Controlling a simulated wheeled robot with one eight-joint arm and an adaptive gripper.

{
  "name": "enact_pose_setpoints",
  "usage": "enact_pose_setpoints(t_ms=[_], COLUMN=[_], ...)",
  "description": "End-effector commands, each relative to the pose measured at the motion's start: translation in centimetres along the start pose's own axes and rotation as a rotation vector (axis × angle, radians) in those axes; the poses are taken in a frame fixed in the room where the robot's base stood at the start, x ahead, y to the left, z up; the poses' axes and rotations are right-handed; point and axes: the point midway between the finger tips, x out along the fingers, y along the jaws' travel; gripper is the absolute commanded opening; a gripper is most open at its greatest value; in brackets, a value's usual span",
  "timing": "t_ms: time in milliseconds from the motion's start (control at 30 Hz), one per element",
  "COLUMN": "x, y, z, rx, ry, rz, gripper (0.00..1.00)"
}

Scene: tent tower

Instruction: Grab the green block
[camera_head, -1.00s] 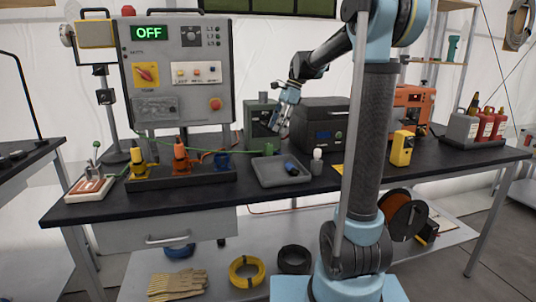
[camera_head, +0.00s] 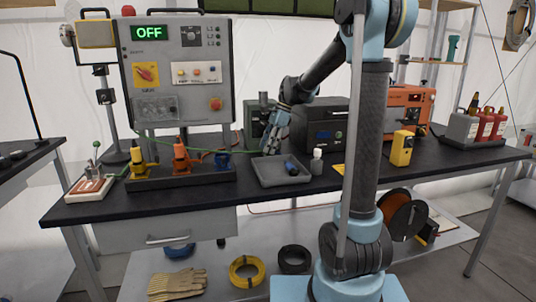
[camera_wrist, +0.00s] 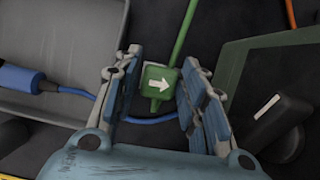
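The green block (camera_wrist: 158,82), a small connector-like piece with a white arrow and a green cable running from its top, lies between the fingers of my gripper (camera_wrist: 162,75) in the wrist view. The fingers are open with a visible gap on each side of the block. In the head view my gripper (camera_head: 270,143) points down just behind the grey tray and hides the block. Whether the fingertips touch the table cannot be told.
The grey tray (camera_head: 265,181) holds a blue connector (camera_wrist: 20,80). A small white-capped bottle (camera_head: 317,162) stands right of the tray. A blue cable (camera_wrist: 150,121) passes below the block.

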Motion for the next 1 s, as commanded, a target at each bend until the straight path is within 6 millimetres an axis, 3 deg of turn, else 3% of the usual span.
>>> enact_pose_setpoints(t_ms=[133,300,733,1000], x=[0.0,0.0,-0.8,-5.2], y=[0.0,0.0,0.0,0.1], z=[0.0,0.0,0.4,2.3], rx=[0.0,0.0,-0.001,-0.001], ry=[0.0,0.0,0.0,0.0], rz=[0.0,0.0,0.0,0.001], gripper=[0.36,0.0,0.0,0.0])
